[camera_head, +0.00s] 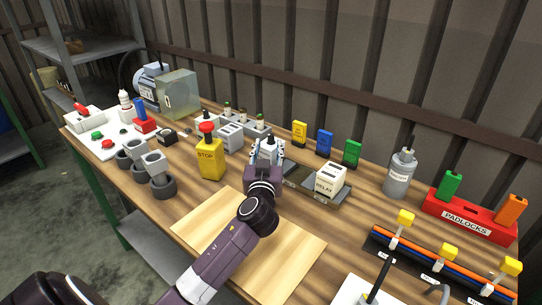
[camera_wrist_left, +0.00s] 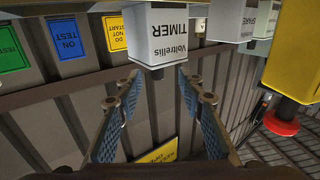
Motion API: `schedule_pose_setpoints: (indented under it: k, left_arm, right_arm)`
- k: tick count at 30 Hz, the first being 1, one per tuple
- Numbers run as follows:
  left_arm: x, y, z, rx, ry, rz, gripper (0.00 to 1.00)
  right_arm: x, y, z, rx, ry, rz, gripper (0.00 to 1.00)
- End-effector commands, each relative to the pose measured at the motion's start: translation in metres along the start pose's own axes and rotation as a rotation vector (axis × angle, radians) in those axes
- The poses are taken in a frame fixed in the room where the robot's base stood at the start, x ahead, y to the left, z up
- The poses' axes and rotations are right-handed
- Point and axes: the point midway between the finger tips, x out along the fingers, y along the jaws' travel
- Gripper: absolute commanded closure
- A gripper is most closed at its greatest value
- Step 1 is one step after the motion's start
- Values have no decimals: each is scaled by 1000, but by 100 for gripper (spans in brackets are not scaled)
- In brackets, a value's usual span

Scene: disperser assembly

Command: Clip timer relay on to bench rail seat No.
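The timer relay is a pale block labelled "Voltrellis TIMER" (camera_wrist_left: 168,35), upside down in the left wrist view. It shows in the head view as a pale block (camera_head: 268,150), partly hidden by my gripper. My left gripper (camera_head: 267,153) is open at it. In the left wrist view the blue-padded fingers (camera_wrist_left: 159,84) stand apart, with the timer's lower end between or just beyond their tips; contact is not visible. The dark bench rail (camera_head: 296,183) lies right of the gripper, with a white block marked "RELAY" (camera_head: 330,180) on it. My right gripper is not visible.
A yellow stop box (camera_head: 211,158) with a red button stands left of the gripper. Blue (camera_head: 324,142), green (camera_head: 352,152) and yellow (camera_head: 300,133) tags stand behind the rail. A grey canister (camera_head: 400,175) is at right. The light wooden board (camera_head: 290,257) in front has free room.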

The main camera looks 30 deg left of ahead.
Motion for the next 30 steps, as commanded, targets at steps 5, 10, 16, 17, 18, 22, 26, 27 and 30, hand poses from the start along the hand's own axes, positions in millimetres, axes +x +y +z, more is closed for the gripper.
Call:
schedule_pose_setpoints:
  k: [5,10,16,17,18,22,26,27,30]
  left_arm:
    - [20,3,-2,2,0,-1,64]
    - [42,5,0,2,0,-1,64]
    - [52,4,1,0,-1,-1,64]
    - [53,4,1,0,-1,-1,64]
    - [52,4,2,0,-1,-1,64]
    - [52,4,2,0,-1,-1,65]
    - [52,4,2,0,-2,-1,80]
    - [52,4,2,0,-2,-1,84]
    - [52,4,2,0,-2,-1,95]
  right_arm:
    - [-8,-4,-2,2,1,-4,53]
    - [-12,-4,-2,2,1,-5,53]
    - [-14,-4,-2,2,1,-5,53]
    - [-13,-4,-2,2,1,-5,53]
    - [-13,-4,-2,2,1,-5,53]
    - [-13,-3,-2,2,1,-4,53]
    - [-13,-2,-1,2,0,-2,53]
    - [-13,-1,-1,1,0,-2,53]
    - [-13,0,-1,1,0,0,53]
